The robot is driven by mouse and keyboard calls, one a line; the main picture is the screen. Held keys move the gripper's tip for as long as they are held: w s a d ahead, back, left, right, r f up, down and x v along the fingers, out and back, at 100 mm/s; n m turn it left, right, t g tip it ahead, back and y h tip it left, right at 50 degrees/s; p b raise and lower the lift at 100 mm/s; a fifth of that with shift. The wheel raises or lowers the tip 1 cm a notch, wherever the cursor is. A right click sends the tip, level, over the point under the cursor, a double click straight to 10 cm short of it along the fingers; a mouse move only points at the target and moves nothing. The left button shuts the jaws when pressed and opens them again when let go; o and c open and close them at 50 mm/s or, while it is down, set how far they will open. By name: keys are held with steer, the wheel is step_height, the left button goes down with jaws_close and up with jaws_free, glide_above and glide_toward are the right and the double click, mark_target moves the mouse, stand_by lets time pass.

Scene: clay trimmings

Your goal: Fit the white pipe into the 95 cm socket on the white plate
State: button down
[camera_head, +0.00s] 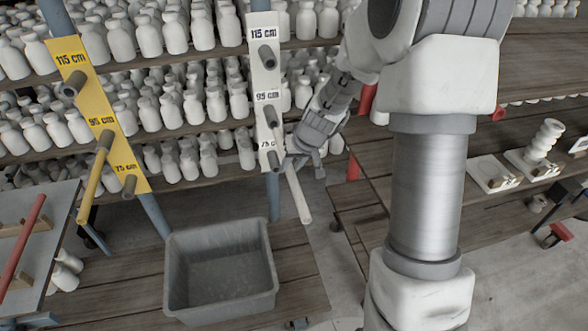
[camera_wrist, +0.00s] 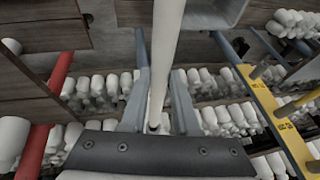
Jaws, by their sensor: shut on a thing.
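The white pipe (camera_head: 299,195) slants down and toward the camera, just right of the white plate's lower end. My gripper (camera_head: 304,160) is shut on it near its far end; the fingers partly hide that end. In the wrist view the pipe (camera_wrist: 167,45) runs between the two fingers of my gripper (camera_wrist: 158,95), and its end shows near the palm. The white plate (camera_head: 263,75) stands upright on a blue post with 115, 95 and 75 cm labels. Its 95 cm socket (camera_head: 271,116) is a grey stub that looks empty, above and left of my gripper.
A yellow plate (camera_head: 101,117) at left holds a yellow pipe (camera_head: 94,180) at its 95 cm socket. A grey bin (camera_head: 220,265) stands below. Shelves of white bottles (camera_head: 150,38) fill the back. A red pipe (camera_head: 23,235) lies on the left table. A wooden bench is at right.

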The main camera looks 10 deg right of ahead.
steer(key=shift+w, duration=1.1)
steer(key=shift+b, duration=0.6)
stand_by(1.0)
steer(key=shift+w, duration=0.75)
steer(key=shift+w+p, duration=0.3)
steer(key=shift+w, duration=0.05)
steer(key=shift+w, duration=0.9)
steer(key=shift+w+p, duration=0.3)
steer(key=shift+w, duration=0.05)
steer(key=shift+w, duration=0.9)
steer(key=shift+w, duration=0.35)
